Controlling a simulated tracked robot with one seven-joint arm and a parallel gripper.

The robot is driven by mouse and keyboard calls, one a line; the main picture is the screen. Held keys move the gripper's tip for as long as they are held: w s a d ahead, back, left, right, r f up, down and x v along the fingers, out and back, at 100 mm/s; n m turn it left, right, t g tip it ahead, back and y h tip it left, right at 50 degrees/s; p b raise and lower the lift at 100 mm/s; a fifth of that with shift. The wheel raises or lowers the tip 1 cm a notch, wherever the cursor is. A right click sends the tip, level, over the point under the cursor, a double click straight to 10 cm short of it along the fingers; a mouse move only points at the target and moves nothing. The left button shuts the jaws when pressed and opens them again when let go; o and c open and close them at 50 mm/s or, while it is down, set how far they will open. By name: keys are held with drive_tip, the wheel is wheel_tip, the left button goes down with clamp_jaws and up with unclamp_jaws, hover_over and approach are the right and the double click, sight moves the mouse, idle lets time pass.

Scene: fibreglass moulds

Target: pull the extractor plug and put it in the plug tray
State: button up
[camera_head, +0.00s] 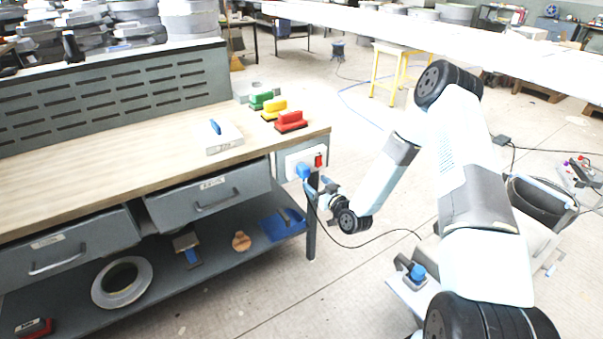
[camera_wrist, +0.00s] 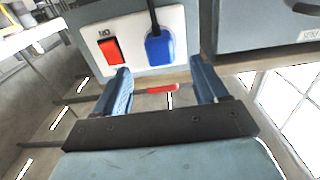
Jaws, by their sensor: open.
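The blue extractor plug (camera_wrist: 160,48) sits in a white socket panel (camera_wrist: 133,63) beside a red switch (camera_wrist: 110,50), with a black cable leaving it. In the head view the plug (camera_head: 303,171) shows on the panel at the bench's right end. My gripper (camera_wrist: 161,70) is open and empty; its blue fingers point at the panel, and the plug lies beyond the fingertips, apart from them. In the head view my gripper (camera_head: 320,188) is just right of and below the plug. A blue tray-like piece (camera_head: 283,225) lies on the lower shelf; I cannot tell if it is the plug tray.
The wooden bench top (camera_head: 110,158) holds a white block (camera_head: 224,139) and green, yellow and red-handled tools (camera_head: 290,122). Drawers (camera_head: 208,196) are below. A black cable (camera_head: 375,245) hangs toward my arm. A small pale platform (camera_head: 408,292) holds a blue item (camera_head: 417,272).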

sight(306, 175)
drive_tip(key=shift+x, duration=4.2)
clamp_jaws()
drive_tip(key=shift+s+d, duration=0.1)
drive_tip(key=shift+s, duration=0.05)
drive_tip(key=shift+v, duration=2.85)
